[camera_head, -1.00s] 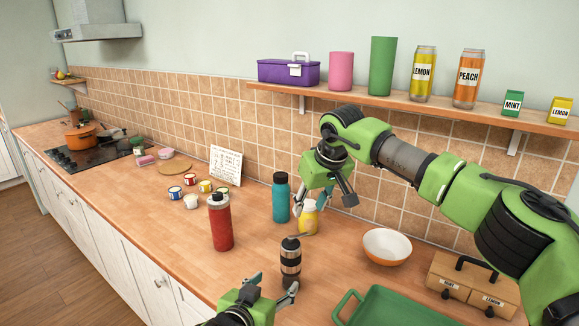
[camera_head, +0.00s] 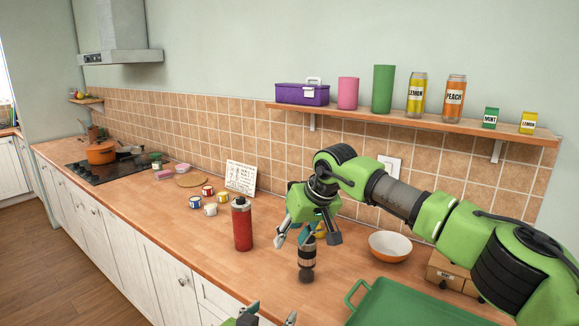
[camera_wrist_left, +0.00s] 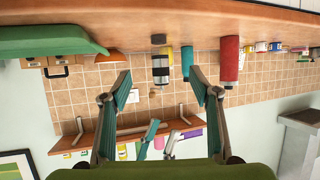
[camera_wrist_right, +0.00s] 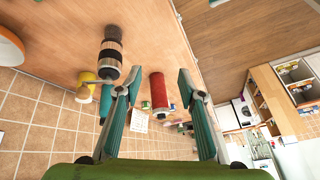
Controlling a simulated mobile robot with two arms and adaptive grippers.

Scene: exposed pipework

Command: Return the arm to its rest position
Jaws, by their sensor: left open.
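My right gripper (camera_head: 307,236) is open and hangs over the counter, its fingertips just above the black-and-steel grinder (camera_head: 306,262). In the right wrist view its fingers (camera_wrist_right: 152,85) are apart with nothing gripped; the grinder (camera_wrist_right: 110,55) stands beyond the left finger and the red bottle (camera_wrist_right: 158,92) shows in the gap. My left gripper (camera_head: 266,318) is low at the bottom edge of the head view, mostly cut off. In the left wrist view its fingers (camera_wrist_left: 162,88) are spread and empty, pointing toward the counter items.
A red bottle (camera_head: 242,224) stands left of the grinder. A bowl (camera_head: 390,246), a green tray (camera_head: 420,305) and a drawer box (camera_head: 447,270) are to the right. A shelf (camera_head: 420,122) holds cans above. The yellow jar and teal bottle (camera_wrist_left: 187,62) are largely hidden behind my right gripper.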

